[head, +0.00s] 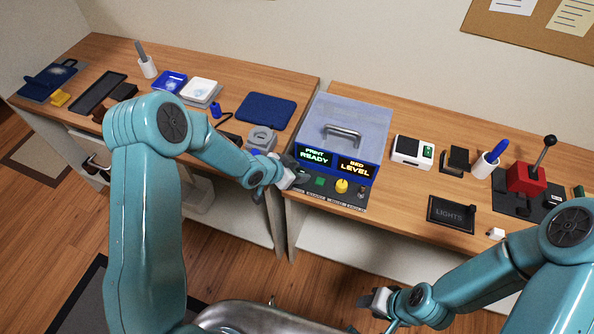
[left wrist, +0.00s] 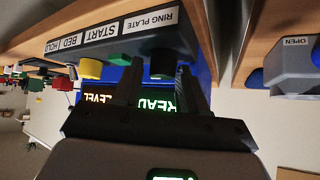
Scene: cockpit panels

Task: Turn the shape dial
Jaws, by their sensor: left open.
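The shape dial (left wrist: 163,65) is a dark round knob under the label "RING PLATE" on the dark control strip of the blue printer-like box. In the left wrist view, which is upside down, it shows between the tips of my left gripper (left wrist: 161,78). The jaws are open, one finger on each side of the dial in the picture; contact is not visible. In the head view my left gripper (head: 298,178) is at the left end of the control strip and hides the dial. My right gripper (head: 377,303) is low, in front of the desk, away from the panel; its jaw opening is unclear.
Beside the dial are a green START button (head: 319,182), a yellow BED knob (head: 342,186) and a dark HOLD control (head: 362,189). Screens read "PRINT READY" and "BED LEVEL". A grey block (head: 261,138) stands left of the box. A gap separates the two desks.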

